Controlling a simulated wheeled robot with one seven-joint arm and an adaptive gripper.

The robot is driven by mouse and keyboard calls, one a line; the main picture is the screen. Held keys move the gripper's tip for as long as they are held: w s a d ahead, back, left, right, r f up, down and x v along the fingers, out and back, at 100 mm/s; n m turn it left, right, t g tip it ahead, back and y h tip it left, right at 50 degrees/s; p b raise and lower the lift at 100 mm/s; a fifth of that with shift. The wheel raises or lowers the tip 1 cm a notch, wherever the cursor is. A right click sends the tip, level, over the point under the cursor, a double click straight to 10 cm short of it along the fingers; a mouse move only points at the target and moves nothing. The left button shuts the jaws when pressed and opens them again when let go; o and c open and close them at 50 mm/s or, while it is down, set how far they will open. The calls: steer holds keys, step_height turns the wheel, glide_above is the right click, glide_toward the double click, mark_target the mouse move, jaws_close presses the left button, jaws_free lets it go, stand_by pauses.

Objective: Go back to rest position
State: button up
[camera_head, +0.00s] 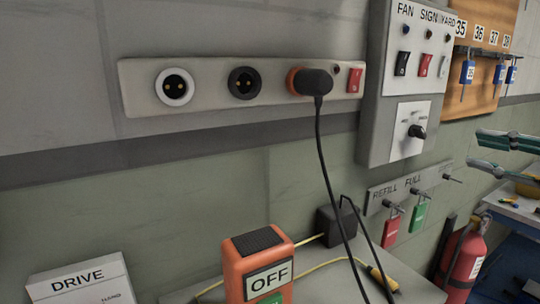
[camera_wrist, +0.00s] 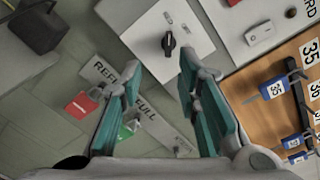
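My gripper (camera_wrist: 160,100) shows in the wrist view with its two teal-padded fingers spread apart and nothing between them. In the head view my gripper (camera_head: 510,155) is at the right edge, its fingers apart, in front of the wall and away from the socket strip. A black plug (camera_head: 313,82) sits in the orange-ringed socket of the strip (camera_head: 210,68), and its black cable hangs down. The control panel (camera_head: 412,20) has switches labelled FAN, SIGN and YARD, with a black rotary knob (camera_head: 417,131) below; the knob also shows in the wrist view (camera_wrist: 168,42).
The REFILL/FULL rail (camera_head: 400,184) holds a red tag (camera_head: 391,230) and a green tag (camera_head: 419,214). A key board (camera_head: 480,60) hangs upper right. A fire extinguisher (camera_head: 464,258) stands lower right. An orange OFF box (camera_head: 258,264) and a DRIVE box (camera_head: 80,284) are in front.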

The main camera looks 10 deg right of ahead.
steer(key=s+a+f+n+g+y+p, duration=0.15)
steer(key=a+n+g, duration=0.3)
steer(key=a, duration=0.55)
steer(key=s+a+f+n+g+y+p, duration=0.1)
steer(key=s+a+n+g+p, duration=0.3)
steer(key=a, duration=0.6)
steer(key=s+a+f+n+g+h+p, duration=0.1)
steer(key=s+a+n+g+h+p, duration=0.1)
steer(key=s+n+h, duration=0.2)
steer(key=s+a+n+g+h+p, duration=0.2)
steer(key=s+n+h, duration=0.3)
steer(key=s+n, duration=0.3)
steer(key=shift+f+n+p, duration=0.4)
steer(key=shift+n+p, duration=0.05)
steer(key=shift+p, duration=0.2)
steer(key=shift+a, duration=0.15)
